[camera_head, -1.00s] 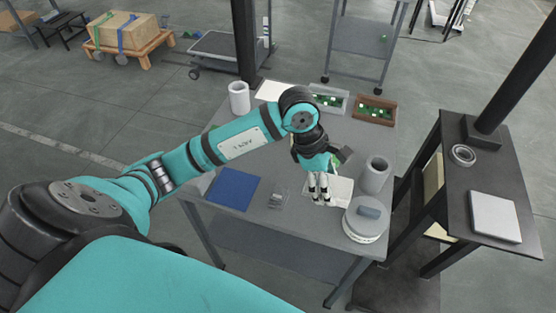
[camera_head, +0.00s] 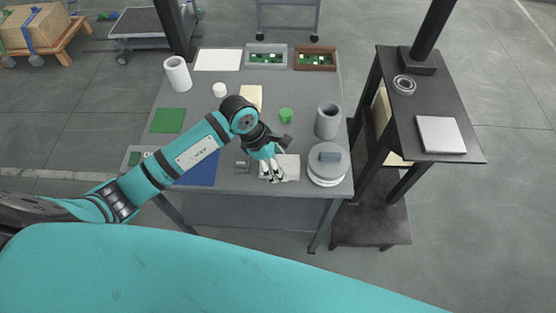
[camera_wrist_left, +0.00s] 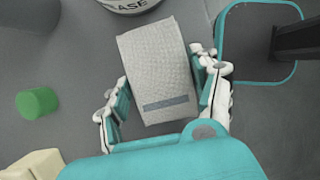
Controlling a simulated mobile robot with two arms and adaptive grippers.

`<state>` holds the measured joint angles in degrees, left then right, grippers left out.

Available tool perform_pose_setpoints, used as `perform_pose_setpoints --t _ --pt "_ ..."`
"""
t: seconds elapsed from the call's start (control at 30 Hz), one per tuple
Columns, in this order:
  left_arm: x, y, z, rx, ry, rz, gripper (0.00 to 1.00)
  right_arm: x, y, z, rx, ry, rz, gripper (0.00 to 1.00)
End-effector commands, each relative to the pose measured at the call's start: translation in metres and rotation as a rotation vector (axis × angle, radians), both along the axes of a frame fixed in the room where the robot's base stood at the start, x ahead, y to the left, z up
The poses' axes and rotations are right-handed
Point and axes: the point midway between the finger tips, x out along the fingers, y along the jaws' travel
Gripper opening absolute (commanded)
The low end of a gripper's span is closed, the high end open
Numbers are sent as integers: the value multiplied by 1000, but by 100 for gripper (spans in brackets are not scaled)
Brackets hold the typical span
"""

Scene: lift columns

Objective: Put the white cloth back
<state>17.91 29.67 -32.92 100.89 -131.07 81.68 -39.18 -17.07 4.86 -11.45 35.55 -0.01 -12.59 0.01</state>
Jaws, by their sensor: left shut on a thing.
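The white cloth (camera_head: 290,166) is a folded pale rectangle near the front edge of the grey table (camera_head: 290,88). In the wrist view the white cloth (camera_wrist_left: 158,65) has a woven texture and a grey stripe, and lies between the two fingers. My left gripper (camera_head: 272,177) is shut on it, and it also shows in the wrist view (camera_wrist_left: 165,95). The fingers hide part of the cloth in the head view. I cannot tell whether the cloth touches the tabletop. My right gripper is not in view.
Right of the cloth stands a round tub (camera_head: 327,174) with a grey block on top, and a grey cylinder (camera_head: 327,121) behind. A green cylinder (camera_head: 286,116) and cream block (camera_head: 252,96) lie farther back. A blue mat (camera_head: 205,169) and small metal piece (camera_head: 242,164) are left.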

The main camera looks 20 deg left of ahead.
Motion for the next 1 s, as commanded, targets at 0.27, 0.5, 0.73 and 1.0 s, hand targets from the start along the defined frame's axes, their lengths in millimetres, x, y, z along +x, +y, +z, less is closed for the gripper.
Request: perform_pose_setpoints --t 0.27,0.5,0.73,1.0 --pt "1 0 -3 0 -2 0 33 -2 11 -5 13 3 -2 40" --pt "0 0 -2 -1 -2 -1 88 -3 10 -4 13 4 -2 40" --pt "0 0 -2 -1 -2 -1 88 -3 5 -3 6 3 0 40" --pt "-1 9 22 1 -7 0 88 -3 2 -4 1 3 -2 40"
